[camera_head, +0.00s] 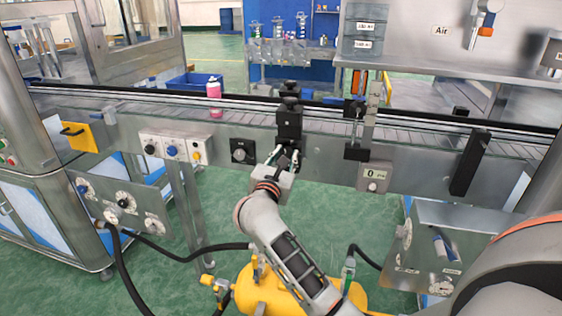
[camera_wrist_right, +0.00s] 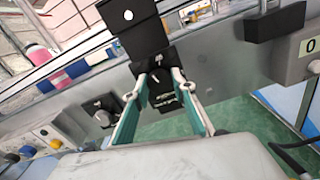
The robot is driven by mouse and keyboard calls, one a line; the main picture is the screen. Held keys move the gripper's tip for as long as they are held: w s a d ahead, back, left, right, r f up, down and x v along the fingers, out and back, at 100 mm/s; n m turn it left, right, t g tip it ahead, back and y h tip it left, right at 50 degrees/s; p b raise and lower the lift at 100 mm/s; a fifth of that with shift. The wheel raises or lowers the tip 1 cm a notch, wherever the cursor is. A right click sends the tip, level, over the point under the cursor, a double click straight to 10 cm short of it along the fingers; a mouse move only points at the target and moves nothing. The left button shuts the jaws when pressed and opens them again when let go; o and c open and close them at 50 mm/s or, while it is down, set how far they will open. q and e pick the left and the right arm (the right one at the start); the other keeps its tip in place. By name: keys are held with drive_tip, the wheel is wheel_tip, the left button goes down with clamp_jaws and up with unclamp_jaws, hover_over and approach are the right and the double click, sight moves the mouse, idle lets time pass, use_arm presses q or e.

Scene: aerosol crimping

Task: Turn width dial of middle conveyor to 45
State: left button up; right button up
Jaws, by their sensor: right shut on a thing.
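The middle conveyor (camera_head: 330,128) runs across the head view. My right gripper (camera_head: 286,156) is at its front side, below a black block (camera_head: 289,122). In the right wrist view the two fingertips of my right gripper (camera_wrist_right: 159,80) close on both sides of the black width dial (camera_wrist_right: 160,92), which has white marks. The dial's setting is too small to read. In the head view the gripper largely hides the dial. My left gripper is not in view.
A pink bottle (camera_head: 214,88) stands on the conveyor, left of the gripper. A small display showing 0 (camera_head: 374,175) is to the right. A yellow tank (camera_head: 250,292) and black hoses lie below.

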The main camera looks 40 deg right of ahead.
use_arm(q)
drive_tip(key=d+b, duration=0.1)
drive_tip(key=b, duration=0.1)
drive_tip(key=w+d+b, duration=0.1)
drive_tip(key=b, duration=0.2)
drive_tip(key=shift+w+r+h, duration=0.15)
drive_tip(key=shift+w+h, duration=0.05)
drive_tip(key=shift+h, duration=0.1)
use_arm(e)
drive_tip(key=m, duration=0.6)
drive_tip(key=shift+f+m, duration=0.2)
drive_tip(key=shift+m, duration=0.2)
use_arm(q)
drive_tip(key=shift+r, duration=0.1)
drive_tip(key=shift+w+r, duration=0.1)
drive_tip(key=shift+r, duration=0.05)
use_arm(e)
drive_tip(key=shift+r, duration=0.15)
drive_tip(key=o, duration=1.1)
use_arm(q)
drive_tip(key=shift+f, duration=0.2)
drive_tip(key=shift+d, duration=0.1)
use_arm(e)
drive_tip(key=shift+s, duration=0.1)
